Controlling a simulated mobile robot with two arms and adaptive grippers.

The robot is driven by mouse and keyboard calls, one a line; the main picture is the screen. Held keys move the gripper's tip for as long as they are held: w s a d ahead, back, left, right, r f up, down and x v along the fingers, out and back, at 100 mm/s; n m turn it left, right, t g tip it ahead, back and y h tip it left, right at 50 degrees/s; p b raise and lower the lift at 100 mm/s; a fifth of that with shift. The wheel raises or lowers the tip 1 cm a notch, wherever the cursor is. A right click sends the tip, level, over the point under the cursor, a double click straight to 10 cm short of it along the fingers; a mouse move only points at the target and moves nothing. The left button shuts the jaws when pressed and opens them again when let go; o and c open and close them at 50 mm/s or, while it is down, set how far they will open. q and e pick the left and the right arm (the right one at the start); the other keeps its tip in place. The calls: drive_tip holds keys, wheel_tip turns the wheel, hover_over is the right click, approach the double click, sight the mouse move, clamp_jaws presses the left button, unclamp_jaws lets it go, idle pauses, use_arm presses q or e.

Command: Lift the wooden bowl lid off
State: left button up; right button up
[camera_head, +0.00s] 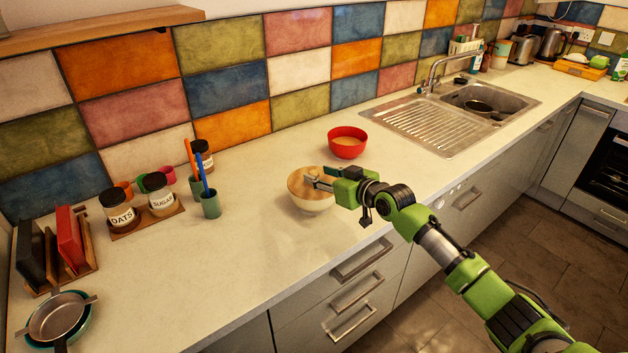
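A pale bowl (313,205) stands on the counter near its front edge, right of the middle of the worktop. A light wooden lid (303,181) covers its top and looks seated on the rim. My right gripper (320,182) reaches in from the right, with its fingertips over the middle of the lid. The fingers hide the lid's centre, so any knob there and whether they grip it cannot be made out. My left gripper is not in the view.
A red bowl (347,143) stands just behind. A green cup (210,204) with brushes and jars marked oats (120,214) and sugar (160,200) stand left. The sink (446,117) is at the right. The counter left of the lidded bowl is clear.

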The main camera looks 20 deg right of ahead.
drive_tip(key=shift+x, duration=0.9)
drive_tip(key=shift+w+a, duration=0.1)
drive_tip(key=shift+c, duration=1.2)
clamp_jaws()
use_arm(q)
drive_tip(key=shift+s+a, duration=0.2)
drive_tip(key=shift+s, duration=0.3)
